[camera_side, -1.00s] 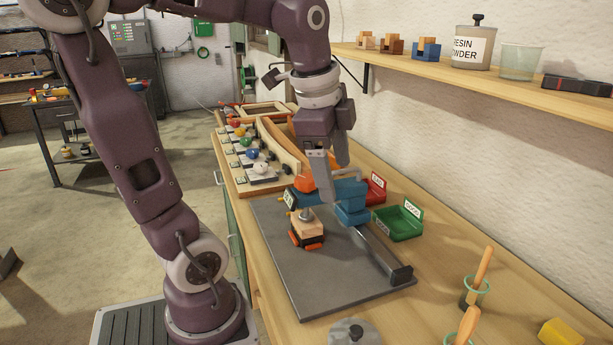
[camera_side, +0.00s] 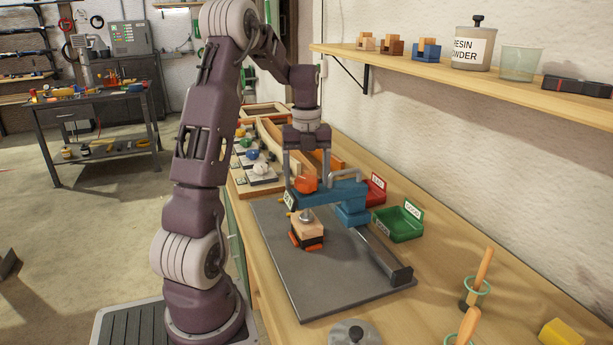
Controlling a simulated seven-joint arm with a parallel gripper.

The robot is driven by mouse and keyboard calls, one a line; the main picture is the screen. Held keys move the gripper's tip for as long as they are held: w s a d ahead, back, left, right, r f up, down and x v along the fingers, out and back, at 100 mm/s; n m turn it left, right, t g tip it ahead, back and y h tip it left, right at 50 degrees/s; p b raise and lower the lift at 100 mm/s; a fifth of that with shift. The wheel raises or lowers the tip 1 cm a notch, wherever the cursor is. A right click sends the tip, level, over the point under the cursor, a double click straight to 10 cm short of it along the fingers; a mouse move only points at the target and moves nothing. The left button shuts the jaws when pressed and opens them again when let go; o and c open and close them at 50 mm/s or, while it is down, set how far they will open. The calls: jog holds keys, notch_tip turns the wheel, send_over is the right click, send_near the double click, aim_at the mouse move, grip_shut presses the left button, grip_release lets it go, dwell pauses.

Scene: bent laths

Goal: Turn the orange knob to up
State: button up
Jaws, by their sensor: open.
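The orange knob (camera_side: 305,182) sits on top of the front end of a blue clamp arm (camera_side: 341,194). The clamp stands on a grey board (camera_side: 335,281). Under the clamp's front end is a light wooden block (camera_side: 307,228) with orange and black parts at its base. My gripper (camera_side: 306,175) points down at the knob with its two fingers spread. One finger is left of the knob and the other is to its right, near the blue arm. I cannot tell whether either finger touches the knob.
A red bin (camera_side: 375,190) and a green bin (camera_side: 398,224) stand right of the clamp. A dark-tipped metal bar (camera_side: 385,257) lies on the board's right side. Small coloured knobs on plates (camera_side: 259,169) are behind. A shelf (camera_side: 450,72) overhangs the right wall.

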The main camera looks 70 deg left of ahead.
jog(key=c, duration=1.4)
